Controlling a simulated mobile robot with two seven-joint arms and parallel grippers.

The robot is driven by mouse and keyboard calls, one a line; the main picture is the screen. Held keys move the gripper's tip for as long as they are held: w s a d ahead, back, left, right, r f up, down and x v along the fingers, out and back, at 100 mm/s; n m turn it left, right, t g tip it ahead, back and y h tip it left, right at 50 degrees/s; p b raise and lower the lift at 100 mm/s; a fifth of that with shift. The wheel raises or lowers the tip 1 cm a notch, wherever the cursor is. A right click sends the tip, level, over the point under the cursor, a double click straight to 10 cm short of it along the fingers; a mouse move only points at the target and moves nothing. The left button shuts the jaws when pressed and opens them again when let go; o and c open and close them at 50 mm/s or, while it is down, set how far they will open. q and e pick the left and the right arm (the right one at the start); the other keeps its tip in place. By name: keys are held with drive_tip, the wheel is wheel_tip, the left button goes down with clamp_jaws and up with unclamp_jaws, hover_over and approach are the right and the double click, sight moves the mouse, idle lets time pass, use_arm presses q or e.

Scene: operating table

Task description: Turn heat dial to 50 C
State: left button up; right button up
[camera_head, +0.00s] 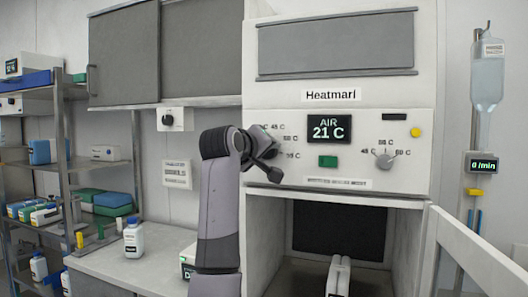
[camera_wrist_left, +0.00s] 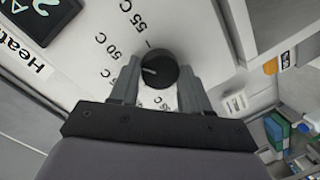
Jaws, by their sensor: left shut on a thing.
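The Heatmart cabinet's left dial, a black round knob with a white pointer line, shows in the left wrist view (camera_wrist_left: 158,70). Labels reading 50 C and 55 C stand around it. The pointer faces the left of that picture, below the 55 C mark; its exact reading is unclear. My left gripper (camera_wrist_left: 159,82) is shut on the knob, with one finger on each side. In the head view my left gripper (camera_head: 264,162) covers most of this dial. The display (camera_head: 327,128) reads AIR 21 C.
A second, light-coloured dial (camera_head: 385,160) sits right of the display, with a green button (camera_head: 328,161) between the dials. Below is an open compartment (camera_head: 340,232) with its door swung out to the right. A white bottle (camera_head: 134,238) stands on the left counter (camera_head: 160,245).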

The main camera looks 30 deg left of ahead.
use_arm(q)
drive_tip(key=shift+f+m, duration=0.1)
drive_tip(key=shift+m, duration=0.3)
drive_tip(key=o, duration=1.1)
drive_tip(key=shift+c, duration=0.2)
drive_tip(key=b+v, duration=0.2)
drive_tip(key=v, duration=0.5)
